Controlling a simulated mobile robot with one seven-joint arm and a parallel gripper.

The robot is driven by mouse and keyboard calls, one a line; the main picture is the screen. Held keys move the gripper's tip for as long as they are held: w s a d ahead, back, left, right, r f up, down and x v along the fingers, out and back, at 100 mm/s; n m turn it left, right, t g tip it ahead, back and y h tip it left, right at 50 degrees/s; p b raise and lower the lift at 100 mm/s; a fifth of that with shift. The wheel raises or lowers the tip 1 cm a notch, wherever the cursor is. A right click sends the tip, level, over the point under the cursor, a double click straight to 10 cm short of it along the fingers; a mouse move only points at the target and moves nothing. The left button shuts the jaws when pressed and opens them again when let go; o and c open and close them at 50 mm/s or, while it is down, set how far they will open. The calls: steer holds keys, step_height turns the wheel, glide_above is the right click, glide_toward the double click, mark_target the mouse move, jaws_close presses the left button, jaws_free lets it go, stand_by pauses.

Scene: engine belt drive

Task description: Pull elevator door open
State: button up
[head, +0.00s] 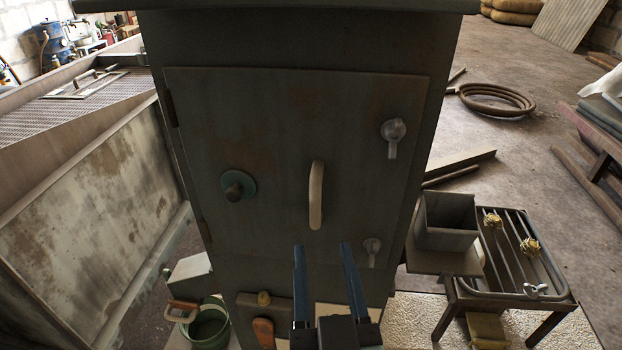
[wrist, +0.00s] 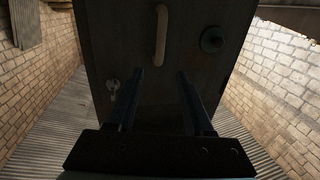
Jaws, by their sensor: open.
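The elevator door (head: 290,120) is a dark, rust-stained metal panel on a tall cabinet, and it looks shut. A pale upright handle (head: 316,195) sits near its middle. Two grey turn latches, an upper one (head: 393,132) and a lower one (head: 372,250), sit on its right side, and hinges show on its left edge. A round teal knob (head: 237,186) is left of the handle. My gripper (head: 322,247) is open and empty, with its dark fingers below the handle and apart from it. In the wrist view the handle (wrist: 161,34) shows beyond the fingertips, between them.
A metal table (head: 510,290) with a square bin (head: 446,220) stands at the right. A green bucket (head: 209,325) and an orange-handled tool (head: 263,332) are low in front. A large metal trough (head: 90,215) flanks the left. A coiled hose (head: 497,98) lies on open floor behind.

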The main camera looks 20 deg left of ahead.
mark_target(316, 197)
steer(key=p+x, duration=0.1)
steer(key=x, duration=1)
steer(key=shift+w+r, duration=0.15)
steer(key=shift+r, duration=0.05)
steer(key=shift+w+a+f+p, duration=0.15)
steer(key=shift+w+a+p, duration=0.2)
steer(key=shift+w, duration=0.25)
jaws_close()
stand_by(0.7)
